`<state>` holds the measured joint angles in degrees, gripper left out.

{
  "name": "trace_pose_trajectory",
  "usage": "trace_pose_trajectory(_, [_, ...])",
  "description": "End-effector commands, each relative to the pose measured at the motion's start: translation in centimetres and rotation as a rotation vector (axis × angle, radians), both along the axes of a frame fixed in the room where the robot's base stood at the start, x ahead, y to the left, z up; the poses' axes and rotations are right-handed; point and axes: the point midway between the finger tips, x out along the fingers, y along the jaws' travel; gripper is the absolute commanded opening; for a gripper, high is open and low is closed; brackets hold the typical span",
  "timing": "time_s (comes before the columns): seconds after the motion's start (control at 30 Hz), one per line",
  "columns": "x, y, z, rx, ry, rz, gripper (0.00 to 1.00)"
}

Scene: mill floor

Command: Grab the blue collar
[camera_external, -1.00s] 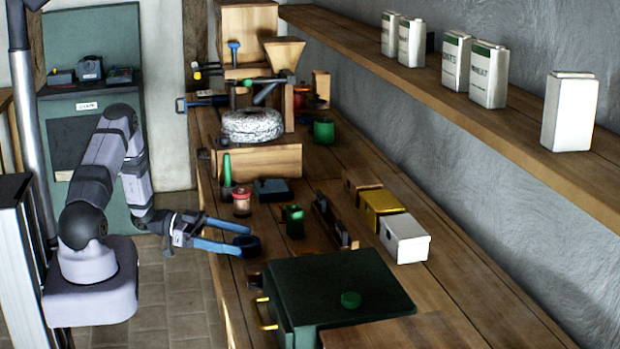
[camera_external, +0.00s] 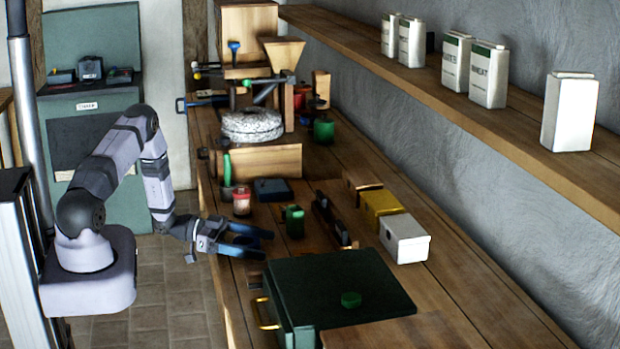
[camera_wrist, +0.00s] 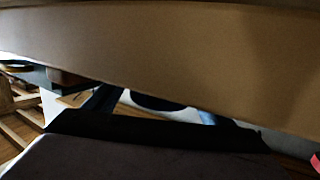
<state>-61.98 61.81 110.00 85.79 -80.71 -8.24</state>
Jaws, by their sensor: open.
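The blue collar (camera_external: 245,242) is a small dark blue ring on the wooden bench near its left edge, in the external view. My gripper (camera_external: 265,245) reaches over this edge from the left, low at the bench top. Its two blue fingers are spread, one on the far side and one on the near side of the collar. They partly hide it, and I cannot tell whether either touches it. In the wrist view a brown surface covers most of the picture; a dark rounded shape (camera_wrist: 155,102) shows below it, perhaps the collar.
A green box (camera_external: 340,290) stands close on the near side. A red-lidded jar (camera_external: 242,202) and a green canister (camera_external: 293,221) stand beyond. A white box (camera_external: 404,238) and a yellow box (camera_external: 378,203) are further right.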

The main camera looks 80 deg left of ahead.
Motion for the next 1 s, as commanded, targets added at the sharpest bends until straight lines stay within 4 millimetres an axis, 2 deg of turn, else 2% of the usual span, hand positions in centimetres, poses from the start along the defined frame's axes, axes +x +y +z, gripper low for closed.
trace_pose_trajectory(0.13, [0.83,-0.39,-0.15,-0.001,0.001,0.000,0.77])
trace_pose_trajectory(0.37, [0.88,-0.38,-0.22,-0.001,0.000,0.001,0.77])
trace_pose_trajectory(0.57, [0.88,-0.37,-0.19,0.000,0.000,0.001,0.31])
trace_pose_trajectory(0.6, [0.88,-0.37,-0.19,0.000,0.000,0.001,0.28])
trace_pose_trajectory(1.0, [0.90,-0.32,0.20,0.002,-0.002,0.001,0.28])
